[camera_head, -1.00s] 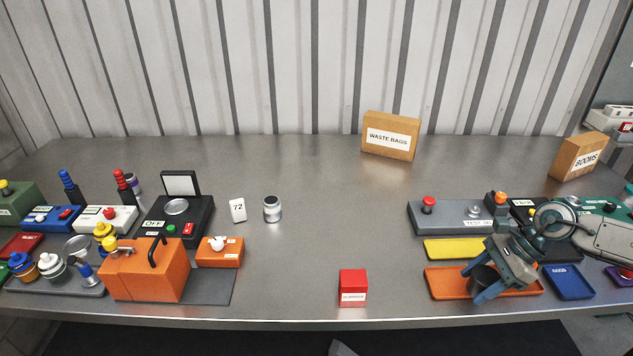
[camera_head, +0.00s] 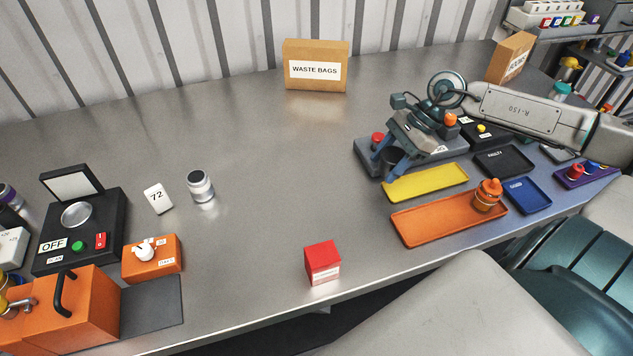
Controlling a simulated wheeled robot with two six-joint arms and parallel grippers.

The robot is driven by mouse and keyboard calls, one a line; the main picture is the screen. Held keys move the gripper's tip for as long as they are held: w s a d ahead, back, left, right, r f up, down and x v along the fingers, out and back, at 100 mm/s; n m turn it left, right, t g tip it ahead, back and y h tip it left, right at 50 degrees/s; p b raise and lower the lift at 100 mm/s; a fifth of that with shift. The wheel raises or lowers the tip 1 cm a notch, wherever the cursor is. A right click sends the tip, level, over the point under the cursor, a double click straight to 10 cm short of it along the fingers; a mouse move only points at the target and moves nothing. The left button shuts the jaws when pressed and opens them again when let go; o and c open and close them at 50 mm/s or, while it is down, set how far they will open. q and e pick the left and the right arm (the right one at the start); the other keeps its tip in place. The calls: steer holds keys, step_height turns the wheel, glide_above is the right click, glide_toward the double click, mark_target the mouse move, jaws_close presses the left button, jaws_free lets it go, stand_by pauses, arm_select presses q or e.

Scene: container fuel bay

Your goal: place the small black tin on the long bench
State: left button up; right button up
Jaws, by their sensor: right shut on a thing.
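The small black tin (camera_head: 390,158) is between the blue fingers of my right gripper (camera_head: 388,162), which is shut on it. The gripper covers part of the tin. It appears in front of the grey tester box (camera_head: 368,163), just beyond the yellow tray (camera_head: 430,183); the tin seems held up, but its exact height is hard to tell. The long bench (camera_head: 250,235) is the steel worktop along the corrugated wall. My left gripper is not in view.
An orange tray (camera_head: 445,222) holds an orange-topped container (camera_head: 488,195). A red box (camera_head: 322,262) stands near the front edge. A silver jar (camera_head: 200,187), a 72 card (camera_head: 158,198) and a WASTE BAGS box (camera_head: 316,66) stand around a wide bare middle area.

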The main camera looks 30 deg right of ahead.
steer(key=shift+w+a+f+b, duration=0.3)
steer(key=shift+w+a+b, duration=0.05)
steer(key=shift+b, duration=0.05)
steer(key=shift+w+a+r, duration=0.1)
steer(key=shift+a+r, duration=0.2)
steer(key=shift+w+a+p, duration=0.15)
steer(key=shift+a+p, duration=0.25)
steer(key=shift+a, duration=0.25)
steer(key=w+a+p, duration=0.1)
steer(key=a, duration=0.2)
steer(key=w+a+p, duration=0.2)
steer(key=a, duration=0.1)
steer(key=w+a+f+p, duration=0.1)
steer(key=w+a, duration=0.1)
steer(key=a, duration=0.2)
step_height(320, 180, down, 3)
steer(key=shift+f+p, duration=0.15)
steer(key=shift+p, duration=1.1)
steer(key=shift+f, duration=0.25)
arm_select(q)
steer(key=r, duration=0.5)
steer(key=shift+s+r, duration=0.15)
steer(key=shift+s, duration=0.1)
arm_select(e)
steer(key=shift+f, duration=0.1)
